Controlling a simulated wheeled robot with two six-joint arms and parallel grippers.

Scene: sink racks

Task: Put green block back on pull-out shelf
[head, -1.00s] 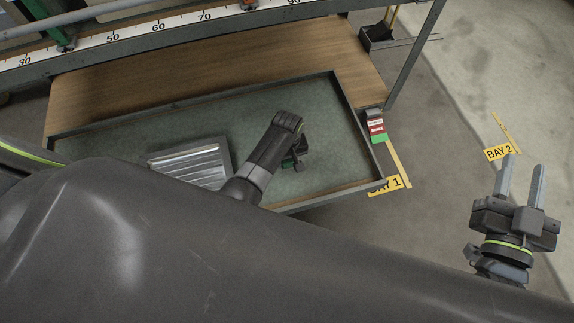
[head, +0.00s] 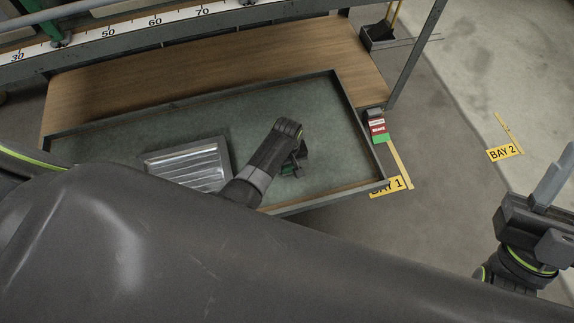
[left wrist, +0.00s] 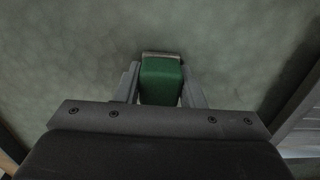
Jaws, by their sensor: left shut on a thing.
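The green block (left wrist: 160,80) sits between the fingers of my left gripper (left wrist: 162,92) in the left wrist view. In the head view my left gripper (head: 297,163) points down over the pull-out shelf (head: 322,112), and only a little of the block (head: 288,170) shows there. The shelf is a shallow tray with a grey rim and a dull green bottom. I cannot tell whether the block touches the shelf's bottom. My right gripper (head: 558,176) is at the right edge of the head view, open and empty, well away from the shelf.
A ribbed metal tray (head: 188,165) lies on the shelf left of my left gripper. A wooden board (head: 215,72) lies behind the shelf. A red, white and green stack (head: 377,128) is beside the shelf's right rim. The floor at right is mostly clear.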

